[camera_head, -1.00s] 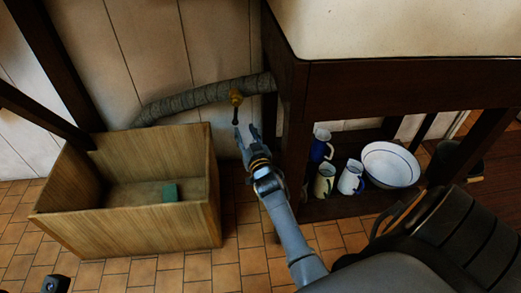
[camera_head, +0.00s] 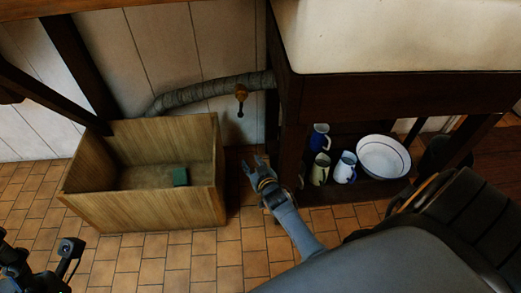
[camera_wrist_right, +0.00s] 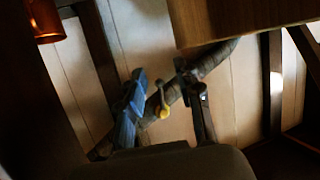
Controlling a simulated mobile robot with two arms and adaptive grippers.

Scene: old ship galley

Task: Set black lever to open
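The black lever (camera_head: 240,109) hangs straight down from a brass valve (camera_head: 241,92) on the grey wrapped pipe (camera_head: 212,89) along the wall. My right gripper (camera_head: 252,161) is open and empty, below and slightly right of the lever's lower end, with a visible gap between them. In the right wrist view the brass valve (camera_wrist_right: 163,112) shows between the two spread fingers (camera_wrist_right: 166,102), with the pipe behind it; the lever is too dark to make out there. Parts of my left gripper (camera_head: 68,252) show at the lower left; its fingers are unclear.
A dark sink-stand post (camera_head: 290,150) is close on the right. Jugs (camera_head: 345,168) and a white basin (camera_head: 383,157) sit on the low shelf. Tiled floor lies in front.

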